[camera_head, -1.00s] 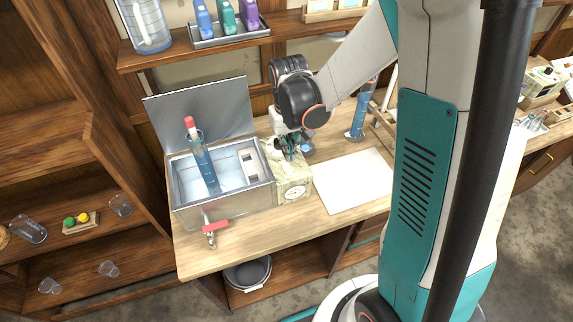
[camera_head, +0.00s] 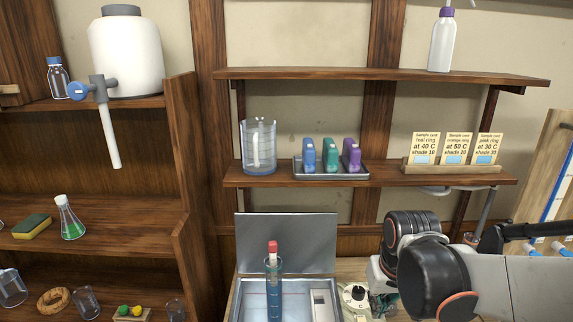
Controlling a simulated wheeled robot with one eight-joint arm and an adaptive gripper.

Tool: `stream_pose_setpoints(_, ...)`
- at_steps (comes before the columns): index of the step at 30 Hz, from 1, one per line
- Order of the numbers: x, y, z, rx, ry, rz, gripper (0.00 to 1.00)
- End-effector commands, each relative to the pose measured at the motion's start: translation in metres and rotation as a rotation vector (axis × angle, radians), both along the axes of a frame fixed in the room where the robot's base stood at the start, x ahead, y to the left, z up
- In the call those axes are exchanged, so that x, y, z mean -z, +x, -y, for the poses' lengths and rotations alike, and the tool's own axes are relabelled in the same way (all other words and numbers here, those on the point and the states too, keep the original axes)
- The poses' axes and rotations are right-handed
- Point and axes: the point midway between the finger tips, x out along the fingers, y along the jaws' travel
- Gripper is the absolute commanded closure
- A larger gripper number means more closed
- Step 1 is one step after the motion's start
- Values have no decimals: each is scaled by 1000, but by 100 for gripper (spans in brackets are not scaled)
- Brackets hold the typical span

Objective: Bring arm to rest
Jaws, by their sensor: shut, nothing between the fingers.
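My arm comes in from the right edge of the head view, with its dark wrist joints at the lower right. My gripper (camera_head: 383,303) is low in the picture, just right of the water bath, and appears shut and empty. Its fingertips are small and partly hidden by the wrist and the bottom edge. The metal bath (camera_head: 243,291) stands with its lid (camera_head: 287,243) raised. A tube of blue liquid with a red cap (camera_head: 273,283) stands upright in it. A cream unit with a round dial (camera_head: 354,296) sits between the bath and my gripper.
A shelf (camera_head: 390,178) above the bath holds a glass beaker (camera_head: 259,147), a tray of coloured bottles (camera_head: 331,166) and sample cards (camera_head: 454,150). A white tank (camera_head: 126,55) with a tap stands at left. A wooden board (camera_head: 545,170) stands at far right.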

Motion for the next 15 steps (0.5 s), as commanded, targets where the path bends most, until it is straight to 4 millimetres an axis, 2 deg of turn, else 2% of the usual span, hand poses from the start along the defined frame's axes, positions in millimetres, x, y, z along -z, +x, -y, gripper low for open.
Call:
stream_pose_setpoints(1, 2, -9, 0, 0, 0, 24, 100)
stream_pose_setpoints(9, -5, -46, 0, 0, 0, 160, 100)
stream_pose_setpoints(15, 1, -75, 0, 0, 0, 260, 100)
